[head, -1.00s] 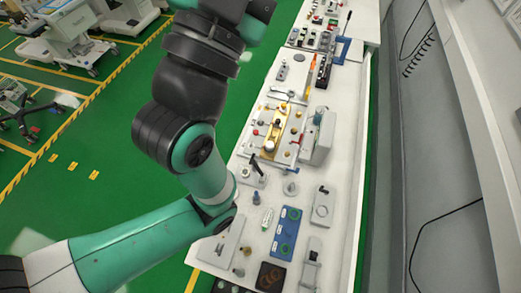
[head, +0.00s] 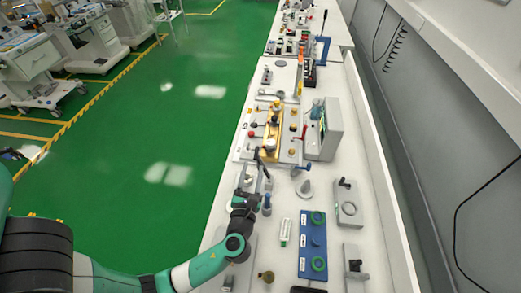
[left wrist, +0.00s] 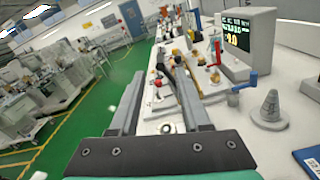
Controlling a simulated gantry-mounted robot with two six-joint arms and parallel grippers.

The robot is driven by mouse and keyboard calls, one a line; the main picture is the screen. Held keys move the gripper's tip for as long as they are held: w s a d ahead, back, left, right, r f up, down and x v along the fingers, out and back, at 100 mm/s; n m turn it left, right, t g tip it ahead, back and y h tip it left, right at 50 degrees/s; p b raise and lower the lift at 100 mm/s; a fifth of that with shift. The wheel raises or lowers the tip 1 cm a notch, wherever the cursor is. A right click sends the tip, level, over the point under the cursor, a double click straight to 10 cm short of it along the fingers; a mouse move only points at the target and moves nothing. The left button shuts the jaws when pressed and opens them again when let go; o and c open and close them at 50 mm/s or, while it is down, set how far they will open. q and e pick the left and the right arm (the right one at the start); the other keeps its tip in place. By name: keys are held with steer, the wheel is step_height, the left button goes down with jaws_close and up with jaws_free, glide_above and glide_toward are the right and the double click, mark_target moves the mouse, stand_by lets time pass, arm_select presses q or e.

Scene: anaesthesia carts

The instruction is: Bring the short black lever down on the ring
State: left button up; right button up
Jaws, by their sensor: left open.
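A short black lever (head: 259,157) stands tilted up on a pale base on the bench in the head view. My left gripper (head: 251,174) is open right at this lever, hiding most of its base. In the left wrist view my left gripper (left wrist: 160,78) has its two fingers spread, with the dark lever (left wrist: 164,74) showing between or just beyond their tips; I cannot tell whether they touch. A small round ring (left wrist: 167,128) shows low between the fingers. My right gripper is not in view.
A blue-handled fixture (head: 301,168) and a grey cone (head: 304,188) stand to the right. A grey monitor box (head: 324,130) is behind them. A plate with a black knob and round ring (head: 349,208) and a blue tray (head: 312,262) lie nearer.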

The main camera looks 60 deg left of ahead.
arm_select(q)
steer(key=b+x, duration=0.1)
steer(key=x, duration=1)
steer(key=shift+a+b, duration=0.25)
steer(key=shift+b, duration=0.05)
steer(key=shift+w+r, duration=0.1)
steer(key=shift+w, duration=0.05)
jaws_close()
stand_by(0.6)
